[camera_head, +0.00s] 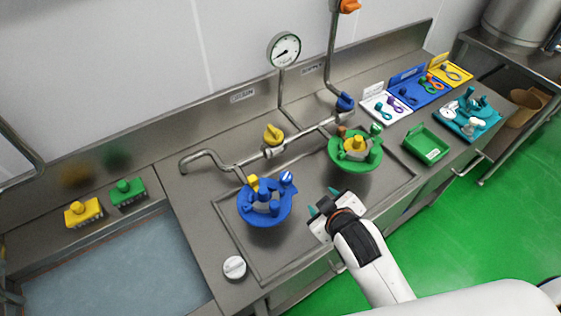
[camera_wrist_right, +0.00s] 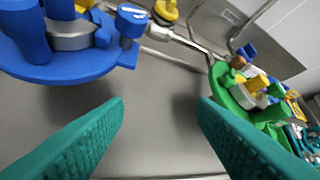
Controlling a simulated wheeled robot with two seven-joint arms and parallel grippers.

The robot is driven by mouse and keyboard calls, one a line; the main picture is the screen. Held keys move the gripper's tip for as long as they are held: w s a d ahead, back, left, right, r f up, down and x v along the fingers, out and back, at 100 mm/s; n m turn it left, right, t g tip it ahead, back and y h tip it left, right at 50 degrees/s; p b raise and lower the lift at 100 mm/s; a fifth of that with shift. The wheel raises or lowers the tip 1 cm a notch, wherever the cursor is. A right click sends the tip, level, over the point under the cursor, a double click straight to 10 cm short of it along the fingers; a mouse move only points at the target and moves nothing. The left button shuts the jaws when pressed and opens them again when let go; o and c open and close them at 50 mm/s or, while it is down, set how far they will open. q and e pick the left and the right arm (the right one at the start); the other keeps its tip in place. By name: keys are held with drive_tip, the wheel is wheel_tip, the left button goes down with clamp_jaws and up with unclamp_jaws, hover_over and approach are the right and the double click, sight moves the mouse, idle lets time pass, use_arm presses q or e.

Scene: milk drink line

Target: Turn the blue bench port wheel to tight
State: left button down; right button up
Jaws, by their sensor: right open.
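The blue bench port (camera_head: 258,214) stands on the steel bench, a round blue plate with upright blue parts and a grey centre. A small blue wheel with a white mark (camera_head: 287,178) sits at its right rear; it also shows in the right wrist view (camera_wrist_right: 131,20), top left of centre. I cannot tell whether it is tight. The blue plate (camera_wrist_right: 75,69) fills the upper left there. My right gripper (camera_head: 323,202) is open and empty, to the right of the blue port and apart from it. Its teal fingers (camera_wrist_right: 162,112) frame bare bench. My left gripper is out of view.
A green port (camera_head: 341,158) with a yellow knob stands right of my gripper. Pipes with a yellow valve (camera_head: 273,134) and a blue valve (camera_head: 345,102) run behind. A white knob (camera_head: 234,267) lies near the front edge. A green tray (camera_head: 427,144) is farther right.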

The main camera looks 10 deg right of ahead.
drive_tip(key=w+a+r+n+t+y, duration=0.5)
drive_tip(key=a+r+n, duration=0.25)
drive_tip(key=r, duration=0.35)
drive_tip(key=w+a+r+n+t+y, duration=0.5)
drive_tip(key=r+n, duration=0.3)
drive_tip(key=r, duration=0.3)
drive_tip(key=s+a+r+n+g+y, duration=0.3)
drive_tip(key=a+n+g+y, duration=0.35)
drive_tip(key=n, duration=0.55)
drive_tip(key=s+a+r+n+g+y, duration=0.35)
drive_tip(key=a+n+g+y, duration=0.2)
drive_tip(key=n+g, duration=0.4)
drive_tip(key=n+g+h, duration=0.4)
drive_tip(key=n+h, duration=1.8)
drive_tip(key=n, duration=0.2)
approach(286, 175)
wheel_tip(286, 175, down, 8)
drive_tip(key=p, duration=0.5)
drive_tip(key=shift+p, duration=0.4)
drive_tip(key=shift+w+f, duration=0.1)
drive_tip(key=shift+f, duration=0.35)
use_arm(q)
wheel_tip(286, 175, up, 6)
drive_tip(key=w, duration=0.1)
